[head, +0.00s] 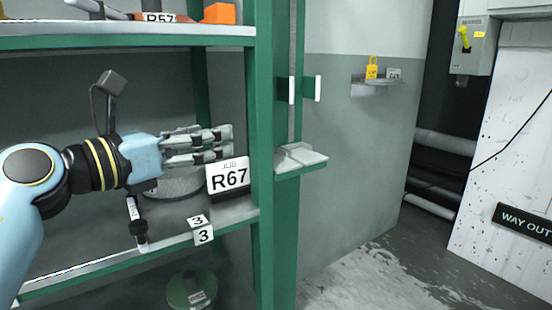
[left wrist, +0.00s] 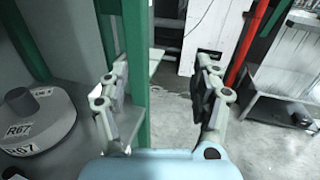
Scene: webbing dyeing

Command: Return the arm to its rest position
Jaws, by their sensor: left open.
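My left arm comes in from the left in the head view. My left gripper (head: 228,143) is open and empty. It is held above the middle shelf, close behind and above the white R67 card (head: 228,176). In the left wrist view the two fingers of the left gripper (left wrist: 160,82) stand wide apart with nothing between them. A grey round reel (head: 173,184) sits on the shelf below the gripper. It also shows in the left wrist view (left wrist: 35,125), with R67 labels on its side. My right gripper is in neither view.
A green rack post (head: 264,120) stands just right of the gripper, with a small ledge (head: 300,160) on it. The upper shelf edge (head: 120,41) runs above the arm. A dark handled tool (head: 138,228) lies at the shelf's front. Open floor (head: 375,280) is at the right.

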